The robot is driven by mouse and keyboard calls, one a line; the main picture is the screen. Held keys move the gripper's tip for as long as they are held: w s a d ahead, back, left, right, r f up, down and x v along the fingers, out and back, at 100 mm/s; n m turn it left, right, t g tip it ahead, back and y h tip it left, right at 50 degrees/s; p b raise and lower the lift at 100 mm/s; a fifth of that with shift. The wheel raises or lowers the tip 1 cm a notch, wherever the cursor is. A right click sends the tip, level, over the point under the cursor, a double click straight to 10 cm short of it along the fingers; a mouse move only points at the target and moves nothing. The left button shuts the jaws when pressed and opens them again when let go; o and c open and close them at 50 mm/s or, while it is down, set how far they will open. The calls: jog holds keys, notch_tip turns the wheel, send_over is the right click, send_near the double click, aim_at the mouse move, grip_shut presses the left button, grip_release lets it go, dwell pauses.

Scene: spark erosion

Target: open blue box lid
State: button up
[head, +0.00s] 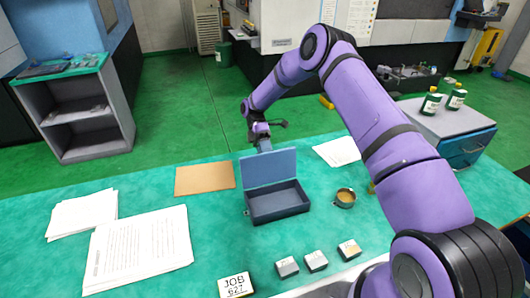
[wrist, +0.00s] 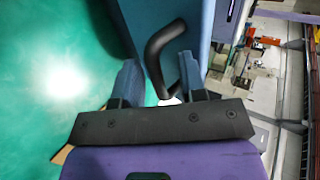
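The blue box (head: 278,206) stands on the green table with its lid (head: 268,169) raised about upright at the back edge. The box looks empty inside. My gripper (head: 264,146) is at the top edge of the lid, mostly behind it in the head view. In the wrist view my gripper (wrist: 157,76) has its two fingers well apart. A bent black handle (wrist: 158,45) passes between them in front of the blue lid panel (wrist: 205,25), with a gap visible beside it. Contact with the fingers cannot be made out.
A brown board (head: 205,180) lies left of the box, and a small round tin (head: 345,197) stands at its right. Papers (head: 140,248) lie at left. Bottles (head: 431,103) stand on a grey cabinet.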

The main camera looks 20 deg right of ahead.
jog(key=v, duration=1)
jog(key=shift+w+r, duration=0.2)
jog(key=shift+w, duration=0.1)
